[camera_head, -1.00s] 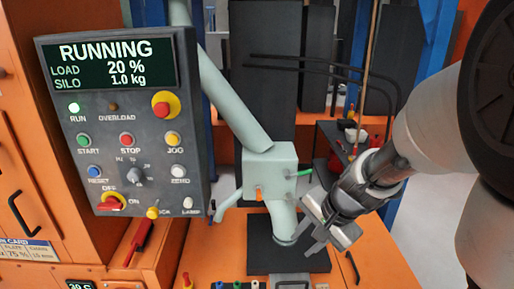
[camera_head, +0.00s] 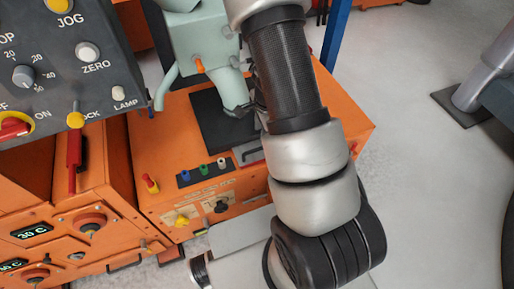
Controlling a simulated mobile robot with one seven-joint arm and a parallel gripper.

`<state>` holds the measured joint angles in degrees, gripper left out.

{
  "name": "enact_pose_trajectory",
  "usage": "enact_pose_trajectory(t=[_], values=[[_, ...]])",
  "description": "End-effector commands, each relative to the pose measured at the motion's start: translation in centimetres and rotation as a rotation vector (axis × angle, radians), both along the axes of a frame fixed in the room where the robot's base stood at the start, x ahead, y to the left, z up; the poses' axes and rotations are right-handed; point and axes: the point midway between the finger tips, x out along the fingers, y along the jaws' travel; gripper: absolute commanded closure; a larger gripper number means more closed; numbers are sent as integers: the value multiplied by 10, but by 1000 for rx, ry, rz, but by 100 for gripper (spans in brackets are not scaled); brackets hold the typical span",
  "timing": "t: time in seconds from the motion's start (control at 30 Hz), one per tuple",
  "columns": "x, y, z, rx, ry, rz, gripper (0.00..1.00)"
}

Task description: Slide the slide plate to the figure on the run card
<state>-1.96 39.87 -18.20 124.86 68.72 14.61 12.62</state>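I cannot make out the slide plate for certain. A grey metal piece (camera_head: 247,152) on the orange deck, at the edge of the dark square plate (camera_head: 208,122), may be part of it; my arm hides its right side. My gripper (camera_head: 243,108) is mostly hidden behind my arm, near the foot of the pale green spout (camera_head: 229,88). Whether its fingers are open or hold anything does not show. The run card is out of view.
The grey control panel (camera_head: 108,58) stands at upper left, with a red-handled lever (camera_head: 74,160) below it. Coloured sockets (camera_head: 204,170) and a yellow knob (camera_head: 181,221) are on the orange cabinet (camera_head: 150,125). Open floor (camera_head: 420,180) lies to the right.

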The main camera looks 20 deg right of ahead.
Motion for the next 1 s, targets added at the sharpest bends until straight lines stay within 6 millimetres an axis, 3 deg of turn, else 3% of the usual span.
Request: enact_pose_trajectory(t=[0.03,0.1,0.5,0.7,1.0], values=[[2,-1,-18,0,1,-2,70],[5,0,-34,0,2,-1,70],[21,0,-109,1,1,1,70],[25,0,-124,0,0,1,70],[25,0,-125,0,-1,1,70]])
